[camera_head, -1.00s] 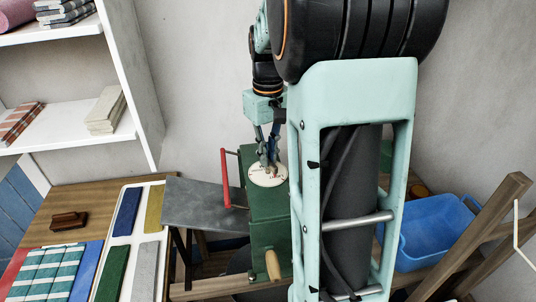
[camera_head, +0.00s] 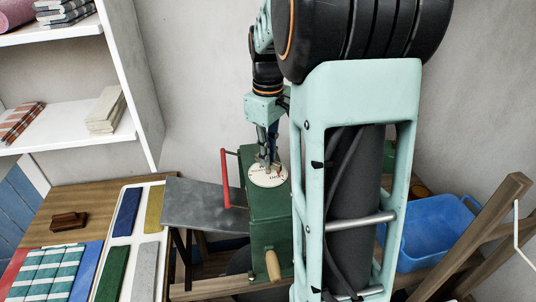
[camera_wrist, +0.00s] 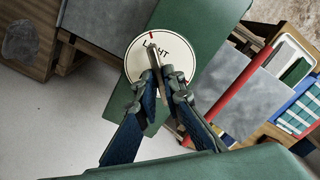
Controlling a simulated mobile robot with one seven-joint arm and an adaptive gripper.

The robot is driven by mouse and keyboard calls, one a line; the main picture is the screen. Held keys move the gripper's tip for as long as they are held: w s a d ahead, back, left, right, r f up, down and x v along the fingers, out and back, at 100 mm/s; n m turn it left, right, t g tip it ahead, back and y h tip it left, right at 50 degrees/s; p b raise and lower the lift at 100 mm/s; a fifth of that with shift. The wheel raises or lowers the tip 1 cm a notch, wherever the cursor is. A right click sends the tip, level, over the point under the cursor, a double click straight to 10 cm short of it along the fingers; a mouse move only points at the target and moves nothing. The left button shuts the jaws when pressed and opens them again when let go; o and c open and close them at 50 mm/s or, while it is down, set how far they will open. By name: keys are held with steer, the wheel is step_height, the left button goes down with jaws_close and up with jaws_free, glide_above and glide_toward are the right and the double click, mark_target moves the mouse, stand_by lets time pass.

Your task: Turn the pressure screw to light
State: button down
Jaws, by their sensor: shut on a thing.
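The pressure screw sits at a round white dial (camera_head: 262,183) on top of a green mangle body (camera_head: 268,222). In the wrist view the dial (camera_wrist: 137,66) carries the word LIGHT near a red mark on its rim. A narrow bar handle (camera_wrist: 153,56) stands over the dial, its end close to that word. My gripper (camera_wrist: 162,82) is shut on the bar from above; it also shows over the dial in the head view (camera_head: 267,164). The fingers hide part of the dial and the rest of its lettering.
A red handle bar (camera_head: 226,180) and a grey board (camera_head: 205,203) are left of the green body. A wooden grip (camera_head: 273,265) sticks out at its front. A table with folded cloths (camera_head: 50,272) is at left, a blue tub (camera_head: 430,232) at right.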

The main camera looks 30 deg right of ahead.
steer(key=shift+r, duration=0.1)
steer(key=c, duration=2)
jaws_free()
steer(key=shift+c, duration=0.2)
step_height(320, 180, up, 12)
